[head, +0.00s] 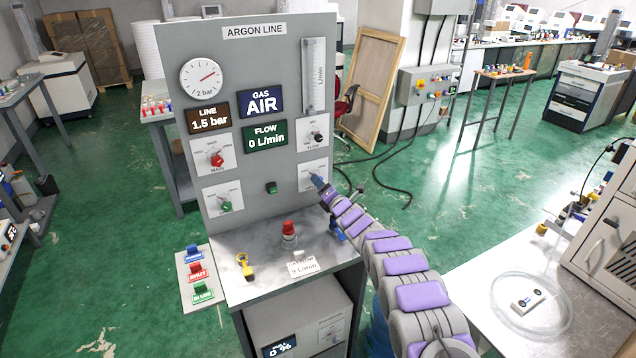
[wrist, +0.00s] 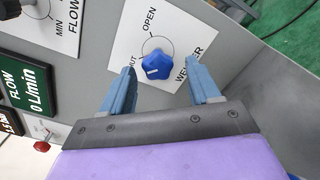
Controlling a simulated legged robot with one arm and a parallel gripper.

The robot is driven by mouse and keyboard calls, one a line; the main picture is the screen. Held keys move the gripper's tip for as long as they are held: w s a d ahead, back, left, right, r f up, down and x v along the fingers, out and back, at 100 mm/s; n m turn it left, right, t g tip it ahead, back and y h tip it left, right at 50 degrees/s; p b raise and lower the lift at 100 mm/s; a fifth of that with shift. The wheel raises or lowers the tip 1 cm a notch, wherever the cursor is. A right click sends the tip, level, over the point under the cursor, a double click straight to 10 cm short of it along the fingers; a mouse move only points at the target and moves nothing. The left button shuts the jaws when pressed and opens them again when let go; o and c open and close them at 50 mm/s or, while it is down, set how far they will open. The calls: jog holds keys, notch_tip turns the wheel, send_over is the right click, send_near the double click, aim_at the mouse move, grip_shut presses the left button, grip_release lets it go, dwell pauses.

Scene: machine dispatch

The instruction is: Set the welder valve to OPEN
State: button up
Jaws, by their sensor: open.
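The welder valve is a blue star-shaped knob (wrist: 160,66) on a white plate (wrist: 128,42) marked WELDER and OPEN in the wrist view. A second label at the plate's left is partly hidden by a finger; "UT" shows. The knob's white mark is at its lower left, toward that label and away from OPEN. My gripper (wrist: 162,62) is open, with its blue fingers on either side below the knob; I cannot tell whether they touch it. In the head view my gripper (head: 320,186) is at the panel's lower right plate (head: 312,168), covering the knob.
The grey ARGON LINE panel (head: 254,60) carries other knobs, including a red one (head: 217,160), and displays reading AIR, 1.5 bar and 0 L/min. A red button (head: 288,229), yellow padlock (head: 245,266) and card (head: 303,265) sit on the shelf below. Coloured tags (head: 196,271) lie left.

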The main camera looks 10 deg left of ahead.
jog(key=shift+x, duration=1.75)
jog(key=c, duration=1)
